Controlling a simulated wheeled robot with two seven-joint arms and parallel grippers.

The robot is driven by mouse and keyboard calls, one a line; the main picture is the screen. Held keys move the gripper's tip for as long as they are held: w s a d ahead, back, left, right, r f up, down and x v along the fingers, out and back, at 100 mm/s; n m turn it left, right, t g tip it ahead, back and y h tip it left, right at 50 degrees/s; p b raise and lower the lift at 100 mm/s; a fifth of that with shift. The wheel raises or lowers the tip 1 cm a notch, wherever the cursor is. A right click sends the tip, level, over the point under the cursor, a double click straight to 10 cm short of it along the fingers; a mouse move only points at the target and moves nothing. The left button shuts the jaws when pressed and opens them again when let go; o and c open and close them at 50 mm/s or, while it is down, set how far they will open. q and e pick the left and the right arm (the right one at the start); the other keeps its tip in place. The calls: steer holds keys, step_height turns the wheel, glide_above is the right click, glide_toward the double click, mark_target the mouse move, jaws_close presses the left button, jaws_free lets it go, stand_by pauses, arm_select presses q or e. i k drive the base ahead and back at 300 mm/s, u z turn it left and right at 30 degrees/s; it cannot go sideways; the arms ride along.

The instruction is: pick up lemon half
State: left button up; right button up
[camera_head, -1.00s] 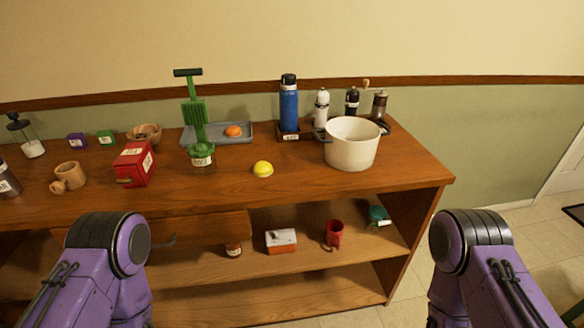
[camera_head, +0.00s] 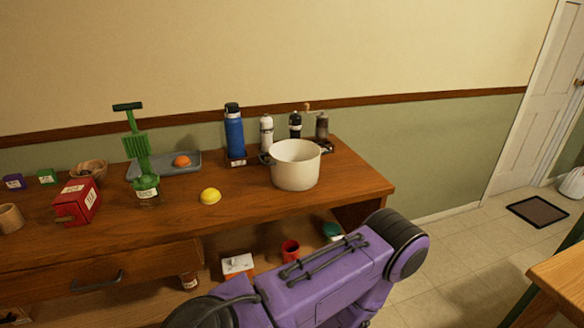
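The yellow lemon half (camera_head: 210,196) sits on the wooden counter (camera_head: 110,236), left of the white pot and near the counter's front edge. Nothing touches it. A purple arm link of mine crosses the lower middle of the view, in front of the counter's right part and shelf. Neither of my grippers shows in the view.
A white pot (camera_head: 296,165) stands right of the lemon half. Another wooden table (camera_head: 562,285) is at lower right.

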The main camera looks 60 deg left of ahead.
mark_target(209, 196)
steer(key=z, duration=0.35)
steer(key=k, duration=1.15)
steer(key=u, duration=1.95)
steer(key=i, duration=0.35)
steer(key=z, duration=0.05)
